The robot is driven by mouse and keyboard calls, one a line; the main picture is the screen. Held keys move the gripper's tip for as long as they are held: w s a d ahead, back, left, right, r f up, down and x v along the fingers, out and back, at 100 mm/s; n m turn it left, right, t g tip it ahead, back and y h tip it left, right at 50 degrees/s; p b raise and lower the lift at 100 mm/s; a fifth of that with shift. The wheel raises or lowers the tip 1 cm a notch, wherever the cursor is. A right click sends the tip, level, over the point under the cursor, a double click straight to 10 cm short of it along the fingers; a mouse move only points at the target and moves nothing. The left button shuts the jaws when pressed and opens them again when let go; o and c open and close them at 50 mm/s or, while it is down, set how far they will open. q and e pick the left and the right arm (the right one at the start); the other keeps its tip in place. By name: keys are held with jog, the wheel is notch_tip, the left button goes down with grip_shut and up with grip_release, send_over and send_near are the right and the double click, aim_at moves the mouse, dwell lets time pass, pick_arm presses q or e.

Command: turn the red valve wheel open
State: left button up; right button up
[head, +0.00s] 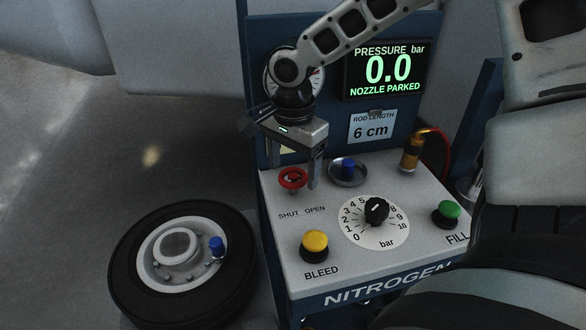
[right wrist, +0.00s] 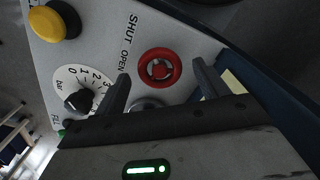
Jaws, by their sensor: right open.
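The red valve wheel (head: 292,178) lies at the left back of the white panel top, above the words SHUT and OPEN. In the right wrist view the two fingers (right wrist: 161,77) stand apart, one on either side of the wheel. I cannot tell whether they touch its rim. My left gripper is not in view.
The panel carries a yellow BLEED button (head: 314,242), a black dial (head: 376,210), a green FILL button (head: 447,211), a blue cap in a dish (head: 347,173) and a brass fitting (head: 411,153). A display (head: 388,70) reads 0.0, NOZZLE PARKED.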

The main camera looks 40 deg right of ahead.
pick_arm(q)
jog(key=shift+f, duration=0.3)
pick_arm(e)
jog(key=shift+f, duration=0.35)
jog(key=c, duration=1)
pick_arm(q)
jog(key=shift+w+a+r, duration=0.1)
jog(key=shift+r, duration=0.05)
